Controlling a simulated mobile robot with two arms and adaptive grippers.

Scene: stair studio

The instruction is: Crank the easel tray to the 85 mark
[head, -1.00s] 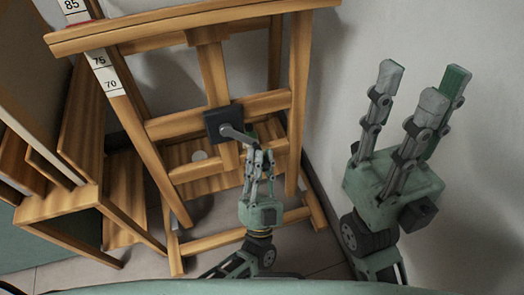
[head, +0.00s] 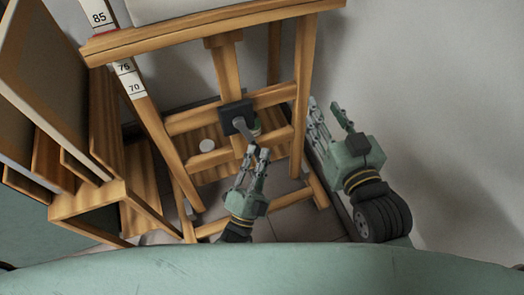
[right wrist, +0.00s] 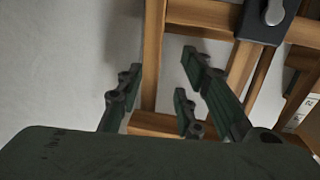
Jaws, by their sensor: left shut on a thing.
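The wooden easel's tray (head: 215,35) is a ledge across the top of the head view. A white scale strip (head: 126,77) on its left post reads 70 and 75 below the tray and 85 above it. A red line shows just under the 85, close above the tray; the tray hides the part between. The dark crank plate (head: 236,118) with its grey crank arm (head: 244,129) is on the easel's middle. My left gripper (head: 259,158) is shut on the crank handle, largely hidden by the fingers. My right gripper (head: 326,107) is open and empty, right of the easel.
Wooden racks with boards (head: 60,100) stand left of the easel. A pale wall (head: 430,120) is close behind my right gripper. The right wrist view shows easel bars (right wrist: 153,60) beyond the fingers.

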